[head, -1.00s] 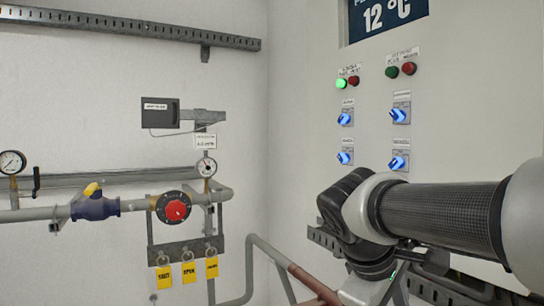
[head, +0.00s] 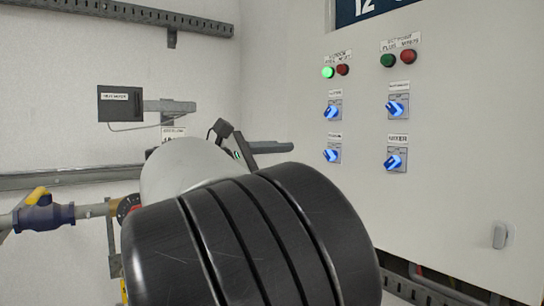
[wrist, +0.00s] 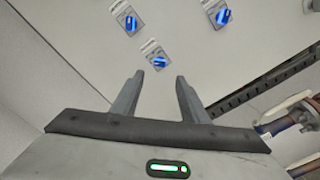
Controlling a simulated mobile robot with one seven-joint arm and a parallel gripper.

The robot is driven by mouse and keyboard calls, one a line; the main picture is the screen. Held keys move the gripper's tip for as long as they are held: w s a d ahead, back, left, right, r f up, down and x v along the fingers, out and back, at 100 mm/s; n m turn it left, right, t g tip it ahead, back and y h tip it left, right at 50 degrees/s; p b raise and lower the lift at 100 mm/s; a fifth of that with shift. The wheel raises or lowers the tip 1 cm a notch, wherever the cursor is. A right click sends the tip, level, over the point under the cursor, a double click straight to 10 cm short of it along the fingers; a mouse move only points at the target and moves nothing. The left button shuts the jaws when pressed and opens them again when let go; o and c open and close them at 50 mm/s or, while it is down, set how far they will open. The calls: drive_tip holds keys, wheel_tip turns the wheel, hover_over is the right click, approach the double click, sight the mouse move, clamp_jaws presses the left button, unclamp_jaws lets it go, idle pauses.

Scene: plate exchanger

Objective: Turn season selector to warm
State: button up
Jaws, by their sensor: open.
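Several blue rotary selectors sit on the white panel in the head view: upper left (head: 332,110), upper right (head: 397,107), lower left (head: 332,154) and lower right (head: 394,160). Their small labels are too blurred to tell which is the season selector. My gripper (wrist: 160,73) is open and empty in the wrist view. One selector (wrist: 158,60) shows just beyond the gap between its fingertips, apart from them. Two more selectors, one at left (wrist: 130,22) and one at right (wrist: 222,17), lie farther off. In the head view, my arm hides most of the gripper.
A display (head: 375,10) is at the top. A blue valve (head: 45,215) and pipes run along the left wall.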

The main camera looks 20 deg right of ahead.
sight(326, 156)
drive_tip(key=x, duration=1)
drive_tip(key=shift+w+d+p, duration=0.1)
drive_tip(key=shift+d+p, duration=0.1)
drive_tip(key=shift+p, duration=0.1)
drive_tip(key=shift+f, duration=0.1)
clamp_jaws()
